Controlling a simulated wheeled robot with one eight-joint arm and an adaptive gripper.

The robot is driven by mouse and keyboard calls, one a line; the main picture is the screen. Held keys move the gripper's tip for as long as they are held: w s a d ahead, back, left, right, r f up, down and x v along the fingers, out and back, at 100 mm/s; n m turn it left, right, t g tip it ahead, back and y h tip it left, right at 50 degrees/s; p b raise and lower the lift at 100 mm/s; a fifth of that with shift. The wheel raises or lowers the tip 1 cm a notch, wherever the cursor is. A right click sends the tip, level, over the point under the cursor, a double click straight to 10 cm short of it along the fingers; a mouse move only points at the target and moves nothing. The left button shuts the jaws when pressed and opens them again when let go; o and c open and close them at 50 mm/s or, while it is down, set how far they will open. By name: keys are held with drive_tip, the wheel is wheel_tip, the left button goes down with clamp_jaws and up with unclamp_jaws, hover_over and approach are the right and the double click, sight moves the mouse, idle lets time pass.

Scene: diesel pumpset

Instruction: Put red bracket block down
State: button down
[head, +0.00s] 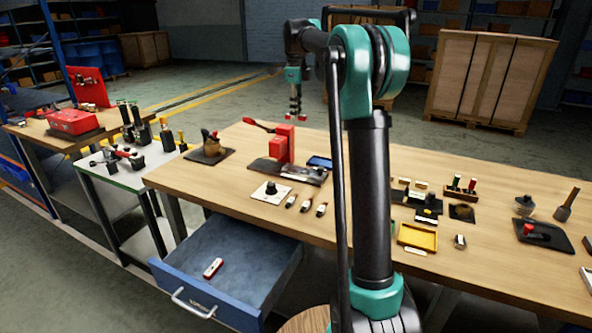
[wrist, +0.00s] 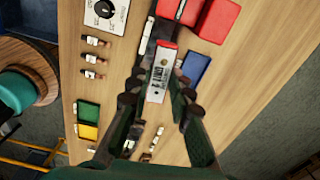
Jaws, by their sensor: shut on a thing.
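My gripper (head: 296,104) hangs above the far side of the long wooden bench, pointing down. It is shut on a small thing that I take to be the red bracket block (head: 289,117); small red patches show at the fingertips. The block is held up, apart from the bench top (head: 235,160).
A red press (head: 285,145) with a lever stands below the gripper. A blue tray (head: 319,162), dial plate (head: 271,192) and several small tools lie near it. A yellow tray (head: 417,238) is to the right. A blue drawer (head: 235,255) stands open with a red-white item (head: 213,268) inside.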

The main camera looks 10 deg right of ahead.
sight(296, 169)
drive_tip(key=shift+f+m, duration=0.1)
drive_tip(key=shift+m, duration=0.4)
drive_tip(key=shift+f, duration=0.35)
wheel_tip(296, 169, down, 19)
drive_tip(key=shift+f, duration=0.1)
drive_tip(key=shift+f, duration=0.1)
drive_tip(key=c, duration=1.4)
unclamp_jaws()
drive_tip(key=shift+o, duration=0.2)
wheel_tip(296, 169, up, 12)
